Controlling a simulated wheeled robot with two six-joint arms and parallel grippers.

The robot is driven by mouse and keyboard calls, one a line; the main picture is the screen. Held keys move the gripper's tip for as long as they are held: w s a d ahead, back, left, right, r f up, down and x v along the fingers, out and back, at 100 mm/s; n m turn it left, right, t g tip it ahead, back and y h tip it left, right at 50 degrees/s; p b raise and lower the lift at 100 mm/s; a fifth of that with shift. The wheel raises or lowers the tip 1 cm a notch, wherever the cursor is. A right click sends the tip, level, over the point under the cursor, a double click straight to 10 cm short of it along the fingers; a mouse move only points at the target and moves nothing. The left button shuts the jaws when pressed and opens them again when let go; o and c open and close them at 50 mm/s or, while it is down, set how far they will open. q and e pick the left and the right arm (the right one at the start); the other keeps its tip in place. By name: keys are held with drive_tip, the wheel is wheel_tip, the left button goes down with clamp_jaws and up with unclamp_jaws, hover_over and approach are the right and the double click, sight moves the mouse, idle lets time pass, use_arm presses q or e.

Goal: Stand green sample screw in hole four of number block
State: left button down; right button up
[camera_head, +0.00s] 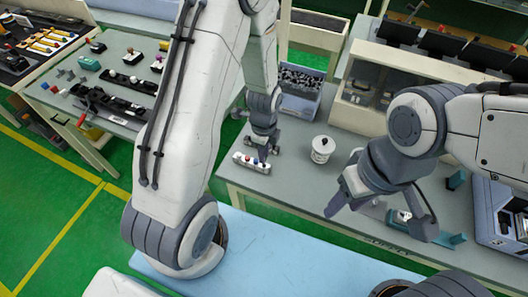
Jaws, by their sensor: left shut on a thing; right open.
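A small white block (240,160) with red spots along its top lies near the front edge of the grey bench; it looks like the number block. My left gripper (262,155) points down at the block's right end. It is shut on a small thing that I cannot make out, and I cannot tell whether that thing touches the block. The green sample screw cannot be picked out, and the hole numbers are too small to read. My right gripper (381,218) is open, its fingers spread wide above the front of the bench, well right of the block.
A white lidded pot (322,149) stands right of the block. A grey bin (299,100) of dark parts stands behind. A teal fixture (448,241) lies by my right gripper. A blue-grey case (498,205) is at far right. Bench space between block and pot is clear.

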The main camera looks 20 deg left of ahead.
use_arm(q)
drive_tip(key=shift+f+b, duration=1.25)
drive_tip(key=shift+f, duration=0.45)
idle(0.3)
drive_tip(key=c, duration=0.7)
unclamp_jaws()
drive_tip(key=shift+c, duration=0.2)
drive_tip(key=shift+r, duration=0.1)
wheel_tip(320, 180, up, 10)
drive_tip(key=shift+r+b, duration=0.15)
drive_tip(key=shift+b, duration=0.45)
